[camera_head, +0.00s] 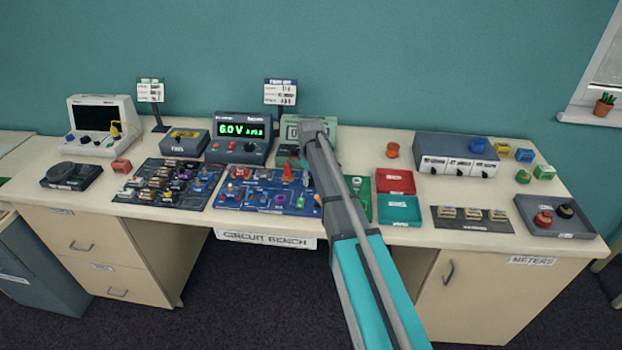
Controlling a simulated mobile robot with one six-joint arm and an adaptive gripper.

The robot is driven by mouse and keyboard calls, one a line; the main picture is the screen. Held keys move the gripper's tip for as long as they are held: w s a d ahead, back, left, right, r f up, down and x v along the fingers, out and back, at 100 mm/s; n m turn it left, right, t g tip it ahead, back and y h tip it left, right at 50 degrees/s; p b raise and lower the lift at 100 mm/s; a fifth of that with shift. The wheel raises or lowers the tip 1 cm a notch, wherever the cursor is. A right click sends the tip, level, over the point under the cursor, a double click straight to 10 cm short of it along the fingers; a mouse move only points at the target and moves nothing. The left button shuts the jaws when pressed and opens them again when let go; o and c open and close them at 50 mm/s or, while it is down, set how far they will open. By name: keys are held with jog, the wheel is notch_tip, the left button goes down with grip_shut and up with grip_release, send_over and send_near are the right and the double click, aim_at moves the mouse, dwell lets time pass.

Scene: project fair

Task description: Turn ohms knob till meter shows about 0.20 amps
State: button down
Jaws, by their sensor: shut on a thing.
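My gripper (304,160) is at the far end of my arm, over the back of the blue circuit board (255,203), in front of a pale green box (289,122). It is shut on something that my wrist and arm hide. I cannot make out the ohms knob. The grey power unit (240,136) has a lit green display reading 6.0 V, with a smaller reading beside it that looks like about 0.19 A but is too small to be sure of. My arm covers part of the green box and of a green board (359,208).
A dark board with many parts (168,184) lies to the left. Red (395,182) and teal (399,211) trays lie right of my arm. A grey box with white panels (455,150) stands at the back right. Two sign posts stand behind. Bench between the trays and grey box is partly clear.

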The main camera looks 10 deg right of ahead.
jog(key=shift+m, duration=0.6)
jog(key=shift+c, duration=1.3)
grip_release()
jog(key=shift+r, duration=0.15)
